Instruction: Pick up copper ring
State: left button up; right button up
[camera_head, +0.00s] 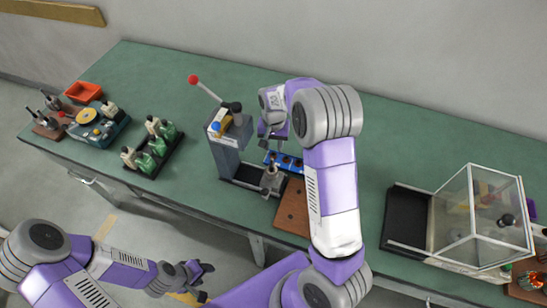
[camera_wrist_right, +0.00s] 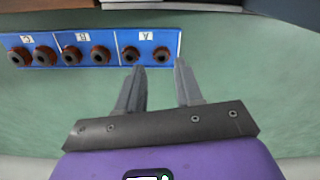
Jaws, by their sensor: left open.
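Several copper rings (camera_wrist_right: 161,55), reddish-brown with dark centres, sit in a row in a blue tray (camera_wrist_right: 145,37). White labels A, B and C appear upside down. My right gripper (camera_wrist_right: 158,72) is open and empty, its fingertips near the A end. The rightmost ring lies just beyond the gap between the fingers. In the head view the blue tray (camera_head: 270,157) is partly hidden by my right arm. My left gripper (camera_head: 198,281) is open and empty, low in front of the table, away from the rings.
A grey press (camera_head: 224,150) with a red-knobbed lever stands left of the tray. A brown board (camera_head: 291,208) lies in front. A clear box (camera_head: 480,215) stands at right. The back of the table is clear.

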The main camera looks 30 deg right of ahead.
aim_at(274, 157)
jog(key=f, duration=0.2)
jog(key=f+b, duration=0.1)
jog(key=f, duration=0.2)
jog(key=shift+w+d+f, duration=0.2)
jog(key=shift+w+f, duration=0.15)
jog(key=shift+f, duration=0.05)
jog(key=shift+r, duration=0.1)
grip_shut()
